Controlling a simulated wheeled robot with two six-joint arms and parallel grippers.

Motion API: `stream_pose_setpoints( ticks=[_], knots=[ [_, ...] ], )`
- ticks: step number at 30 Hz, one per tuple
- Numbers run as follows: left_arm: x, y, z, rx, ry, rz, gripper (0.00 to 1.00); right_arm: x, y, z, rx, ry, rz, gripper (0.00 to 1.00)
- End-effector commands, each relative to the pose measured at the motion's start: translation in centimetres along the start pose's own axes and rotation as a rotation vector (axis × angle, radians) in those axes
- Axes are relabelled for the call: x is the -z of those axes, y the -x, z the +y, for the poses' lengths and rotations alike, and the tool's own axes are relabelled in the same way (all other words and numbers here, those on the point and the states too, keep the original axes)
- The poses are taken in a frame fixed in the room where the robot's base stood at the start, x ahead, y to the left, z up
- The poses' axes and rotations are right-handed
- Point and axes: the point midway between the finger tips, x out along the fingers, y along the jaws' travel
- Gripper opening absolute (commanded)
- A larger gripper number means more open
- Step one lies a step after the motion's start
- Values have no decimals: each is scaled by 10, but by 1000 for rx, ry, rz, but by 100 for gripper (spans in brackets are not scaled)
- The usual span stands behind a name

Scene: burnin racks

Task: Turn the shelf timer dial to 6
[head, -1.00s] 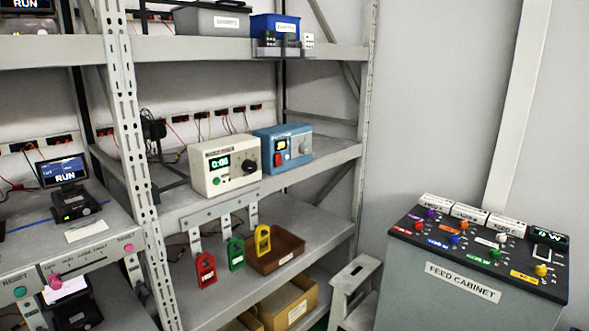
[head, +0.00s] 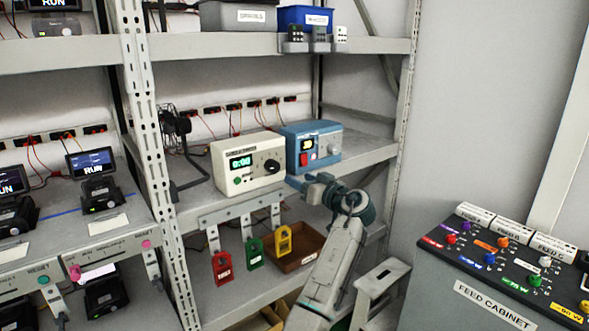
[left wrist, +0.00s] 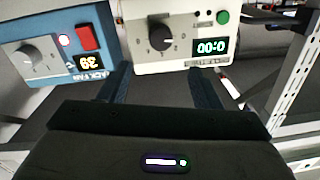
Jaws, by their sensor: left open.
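The shelf timer (head: 233,183) is a cream box on the middle shelf with a green display that appears to read 0:00, a green button and a black dial (head: 271,166). In the left wrist view the timer (left wrist: 185,62) appears upside down, its black dial (left wrist: 160,38) showing a light pointer mark. My left gripper (head: 297,183) is in front of the shelf edge, just right of and below the dial. In the left wrist view its two fingers (left wrist: 160,82) are spread, with nothing between them, and apart from the dial. My right gripper is not in view.
A blue box (head: 327,150) with a grey knob and red switch stands close on the timer's right. Red, green and yellow tags (head: 284,240) hang below the shelf edge. A step stool (head: 378,290) and the feed cabinet (head: 490,306) stand to the right.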

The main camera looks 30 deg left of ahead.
Motion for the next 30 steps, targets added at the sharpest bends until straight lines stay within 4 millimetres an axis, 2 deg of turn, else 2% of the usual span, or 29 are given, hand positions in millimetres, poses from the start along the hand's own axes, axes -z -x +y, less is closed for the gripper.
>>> stream_pose_setpoints(
  ticks=[9,15,21,29,30],
  knots=[
    [4,-58,-1,1,-9,1,58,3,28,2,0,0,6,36],
    [2,-88,0,-1,-7,0,58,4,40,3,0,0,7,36],
    [-1,-101,0,-3,-6,-1,58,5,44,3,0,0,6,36],
    [-2,-102,1,-3,-5,-1,58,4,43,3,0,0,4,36],
    [-2,-102,1,-3,-5,-1,52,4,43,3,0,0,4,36]
  ],
)
